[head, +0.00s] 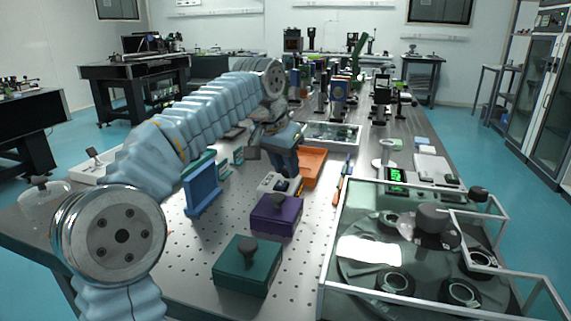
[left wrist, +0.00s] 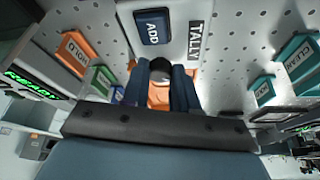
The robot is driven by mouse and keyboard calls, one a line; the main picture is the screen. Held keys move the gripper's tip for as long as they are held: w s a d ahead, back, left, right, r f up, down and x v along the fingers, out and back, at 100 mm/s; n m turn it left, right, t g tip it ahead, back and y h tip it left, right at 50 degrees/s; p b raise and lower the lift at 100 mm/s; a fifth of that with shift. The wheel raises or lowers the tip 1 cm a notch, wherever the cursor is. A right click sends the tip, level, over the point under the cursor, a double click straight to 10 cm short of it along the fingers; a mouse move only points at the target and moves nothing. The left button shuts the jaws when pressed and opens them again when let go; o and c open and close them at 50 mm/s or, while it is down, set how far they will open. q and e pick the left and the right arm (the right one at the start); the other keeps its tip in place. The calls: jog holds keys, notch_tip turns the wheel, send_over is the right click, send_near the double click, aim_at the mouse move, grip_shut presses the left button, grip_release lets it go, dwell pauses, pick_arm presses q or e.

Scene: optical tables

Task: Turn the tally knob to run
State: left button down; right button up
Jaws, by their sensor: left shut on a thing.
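The tally unit is a light panel marked TALLY in the left wrist view (left wrist: 196,40), with a dark blue plate reading ADD (left wrist: 152,26). In the head view a small white box (head: 268,184) under my left gripper seems to be this unit. A dark round knob (left wrist: 160,67) sits below the ADD plate, with orange around it. My left gripper (left wrist: 164,80) is shut on the knob, one finger on each side. In the head view my left gripper (head: 284,172) points down at the white box and hides part of it. Which marking the knob points to cannot be told. My right gripper is out of view.
Near the unit are an orange tray (head: 313,167), a purple box with a knob (head: 276,222), a teal box with a knob (head: 247,275) and an upright blue plate (head: 202,190). A glass-walled enclosure (head: 327,250) fills the right. Bare perforated tabletop (head: 190,262) shows at front left.

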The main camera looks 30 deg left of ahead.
pick_arm(q)
jog(key=shift+n, duration=0.3)
jog(key=shift+r+n+y+p, duration=0.1)
jog(key=shift+n+y+p, duration=0.2)
jog(key=shift+n+p, duration=0.15)
jog(key=shift+w+d+n+y, duration=0.15)
jog(key=shift+n+y, duration=0.65)
jog(key=shift+n, duration=1.35)
jog(key=c, duration=0.9)
grip_release()
jog(key=shift+o, duration=0.2)
jog(key=v, duration=1.3)
jog(key=shift+d+r, duration=0.2)
jog(key=shift+r, duration=0.2)
